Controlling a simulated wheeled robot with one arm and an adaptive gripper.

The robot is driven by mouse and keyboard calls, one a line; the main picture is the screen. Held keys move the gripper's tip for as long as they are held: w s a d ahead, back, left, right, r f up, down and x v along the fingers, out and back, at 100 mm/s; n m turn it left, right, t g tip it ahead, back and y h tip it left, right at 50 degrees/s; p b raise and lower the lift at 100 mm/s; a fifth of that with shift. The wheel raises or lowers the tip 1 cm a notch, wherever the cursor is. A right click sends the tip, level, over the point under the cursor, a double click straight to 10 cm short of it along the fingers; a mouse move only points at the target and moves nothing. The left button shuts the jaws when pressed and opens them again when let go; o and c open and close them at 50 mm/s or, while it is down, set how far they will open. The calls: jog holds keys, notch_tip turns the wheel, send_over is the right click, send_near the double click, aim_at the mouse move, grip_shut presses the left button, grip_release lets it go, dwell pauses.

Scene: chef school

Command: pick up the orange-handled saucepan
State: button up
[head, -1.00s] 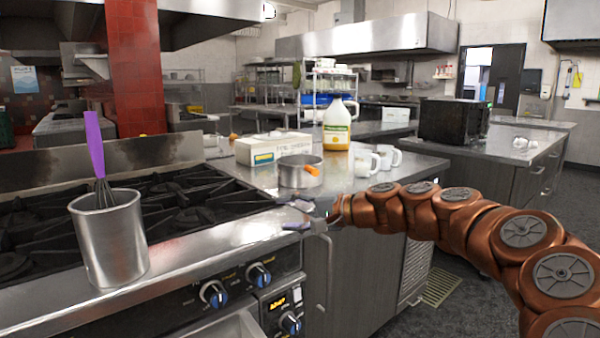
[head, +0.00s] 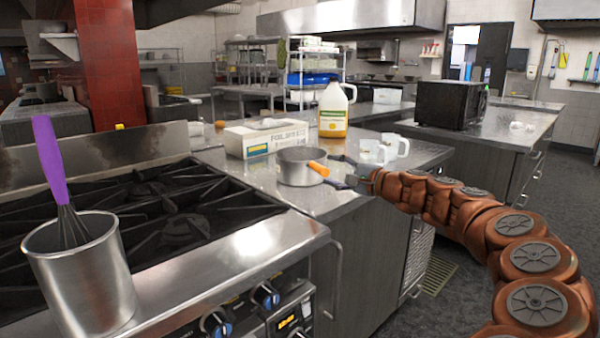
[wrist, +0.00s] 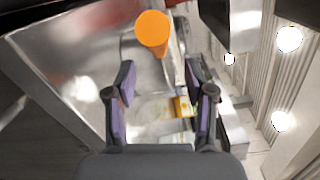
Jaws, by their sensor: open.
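The metal saucepan (head: 296,170) stands upright on the steel counter (head: 315,204), its orange handle (head: 318,169) pointing right towards my gripper (head: 341,172). My gripper is open, its two fingers spread just right of the handle's tip at about handle height. In the wrist view the round end of the orange handle (wrist: 152,29) shows beyond the fingertips, above the gap of my gripper (wrist: 160,80) and slightly left of its middle. Nothing is between the fingers. I cannot tell whether a finger touches the handle.
White mugs (head: 396,146) stand close behind my gripper. A yellow jug (head: 333,112) and a white box (head: 264,138) stand behind the saucepan. The stove (head: 170,215) is at left, with a metal canister (head: 85,275) holding a purple whisk (head: 49,155). The counter's front right edge is clear.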

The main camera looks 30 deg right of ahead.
aim_at(315, 166)
jog(key=x, duration=0.5)
jog(key=shift+w+a+f, duration=0.15)
jog(key=shift+w+f, duration=0.1)
jog(key=shift+w, duration=0.1)
jog(key=shift+w+a+r, duration=0.1)
jog(key=shift+w, duration=0.4)
grip_shut()
